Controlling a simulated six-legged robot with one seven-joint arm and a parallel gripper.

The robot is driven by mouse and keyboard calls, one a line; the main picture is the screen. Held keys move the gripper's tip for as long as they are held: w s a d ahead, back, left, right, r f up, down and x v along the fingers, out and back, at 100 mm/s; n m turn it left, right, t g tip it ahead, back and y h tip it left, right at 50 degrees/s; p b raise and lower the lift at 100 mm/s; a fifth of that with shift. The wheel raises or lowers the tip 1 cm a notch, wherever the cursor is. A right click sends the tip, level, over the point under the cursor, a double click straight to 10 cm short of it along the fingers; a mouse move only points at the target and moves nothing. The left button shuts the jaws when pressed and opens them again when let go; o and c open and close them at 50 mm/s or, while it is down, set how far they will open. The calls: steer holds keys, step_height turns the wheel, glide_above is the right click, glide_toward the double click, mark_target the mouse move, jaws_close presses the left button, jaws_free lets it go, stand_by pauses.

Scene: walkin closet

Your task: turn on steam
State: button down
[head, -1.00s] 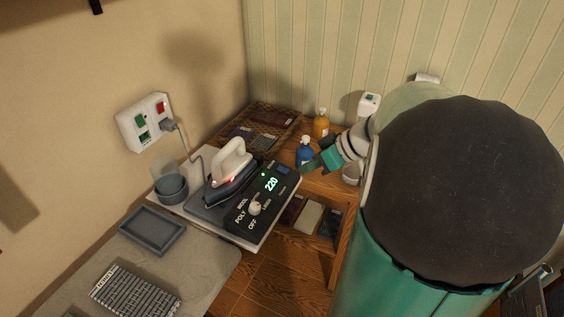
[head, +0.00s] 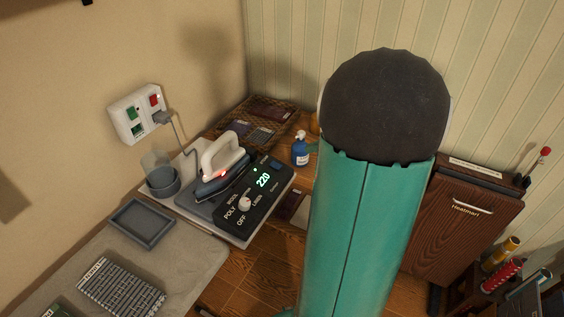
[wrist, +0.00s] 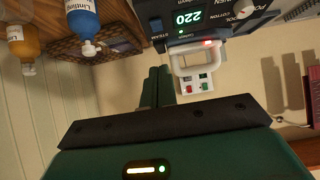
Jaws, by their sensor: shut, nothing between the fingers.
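The black iron station (head: 240,190) shows a green "220" and a round white dial. The white-handled iron (head: 221,160) rests on it with a red light lit; its handle also shows in the wrist view (wrist: 193,70). The panel is upside down in the wrist view, where a small button (wrist: 156,24) sits beside the word "STEAM"; its state is unclear. My gripper (wrist: 158,72) is shut and empty, its fingertips apart from the panel and just short of the STEAM corner in that picture. In the head view my arm hides most of the gripper.
A blue bottle (head: 300,150) stands beside the station; an orange bottle (wrist: 22,45) is near it. A wall socket (head: 137,113) holds the iron's plug. A grey tray (head: 140,222) lies front left.

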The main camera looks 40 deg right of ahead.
steer(key=shift+s+d, duration=0.1)
glide_above(280, 167)
steer(key=s+d, duration=0.1)
steer(key=s, duration=0.2)
step_height(280, 167, down, 6)
steer(key=r, duration=0.1)
steer(key=f, duration=0.4)
steer(key=shift+w+a, duration=0.15)
steer(key=shift+w, duration=0.2)
steer(key=shift+w+f, duration=0.1)
steer(key=shift+f, duration=0.3)
steer(key=shift+f, duration=0.1)
steer(key=shift+f, duration=0.4)
steer(key=shift+r, duration=0.25)
